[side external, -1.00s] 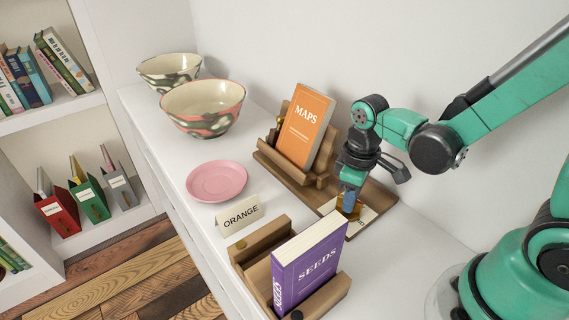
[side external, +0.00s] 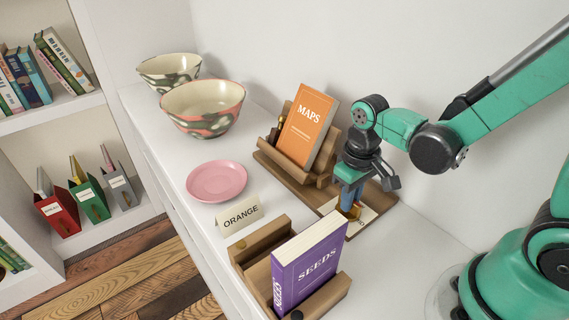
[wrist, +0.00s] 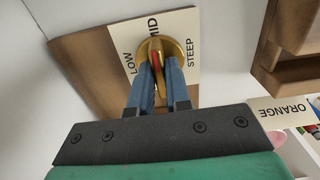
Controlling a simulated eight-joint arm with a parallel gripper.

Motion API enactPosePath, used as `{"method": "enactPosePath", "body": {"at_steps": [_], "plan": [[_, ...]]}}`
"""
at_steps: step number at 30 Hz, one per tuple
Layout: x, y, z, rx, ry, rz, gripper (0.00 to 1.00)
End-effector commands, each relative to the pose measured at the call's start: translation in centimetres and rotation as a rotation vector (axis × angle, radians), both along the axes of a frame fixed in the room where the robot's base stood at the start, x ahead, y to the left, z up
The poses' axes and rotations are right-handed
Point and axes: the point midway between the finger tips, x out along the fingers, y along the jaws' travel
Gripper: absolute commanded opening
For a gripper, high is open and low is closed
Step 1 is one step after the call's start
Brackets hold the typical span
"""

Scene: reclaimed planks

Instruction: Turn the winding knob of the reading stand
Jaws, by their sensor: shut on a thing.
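The reading stand (side external: 268,158) is wooden and holds an orange book marked MAPS (side external: 307,125), which leans back. Its brass winding knob (wrist: 173,48) sits on a pale plate (wrist: 183,24) marked LOW, MID and STEEP, on a wooden base (wrist: 85,45). A red mark on the knob lies roughly in line with MID. My gripper (wrist: 157,66) is shut on the knob, its two blue fingers on either side. In the side external view my gripper (side external: 349,208) points down at the plate and hides most of the knob.
An ORANGE card (side external: 240,215), a pink plate (side external: 217,181) and two patterned bowls (side external: 203,105) (side external: 168,70) stand to the left. The wall is close behind.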

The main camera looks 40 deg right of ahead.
Motion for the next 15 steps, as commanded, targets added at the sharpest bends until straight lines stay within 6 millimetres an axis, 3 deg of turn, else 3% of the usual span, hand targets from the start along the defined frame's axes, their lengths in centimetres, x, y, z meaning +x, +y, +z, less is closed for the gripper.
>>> {"method": "enactPosePath", "body": {"at_steps": [5,6,9,15], "plan": [[0.01,0.00,0.01,0.000,0.000,0.001,0.00],[0.01,0.00,0.01,0.000,0.000,0.001,0.19],[0.01,0.00,0.01,0.000,0.000,0.002,0.45],[0.01,0.00,0.01,0.000,0.000,0.002,0.45]]}}
